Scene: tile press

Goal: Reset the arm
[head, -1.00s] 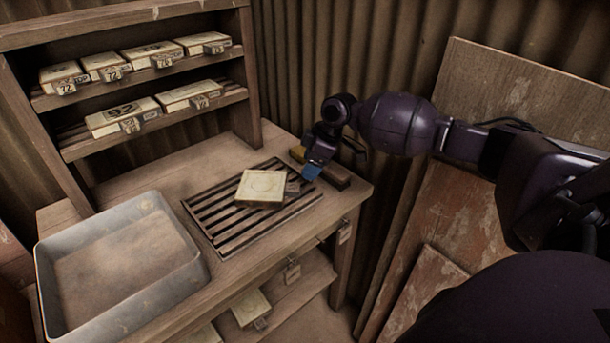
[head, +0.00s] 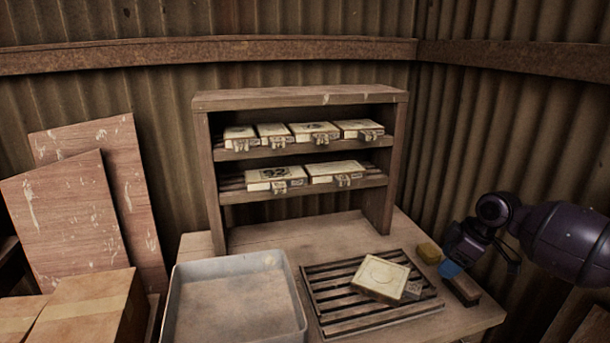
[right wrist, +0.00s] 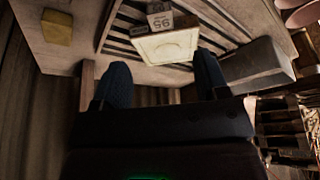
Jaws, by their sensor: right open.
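My right gripper (head: 453,267) is over the right end of the bench, to the right of a cream tile (head: 381,278). Its blue fingertips show in the head view. In the right wrist view the gripper (right wrist: 163,78) is open, with nothing between its two dark blue fingers. The tile, with a faint ring on its face and a small tag, lies on a slatted rack (head: 330,318). The tile also shows beyond the fingers in the right wrist view (right wrist: 168,45). My left gripper is out of view.
A wooden shelf unit (head: 300,98) with several tagged tile boxes stands at the back. A grey tray (head: 285,268) is left of the rack. A yellow block (head: 429,252) and a brush-like wooden piece (head: 465,292) are near my gripper. Cardboard boxes (head: 95,300) stand at left.

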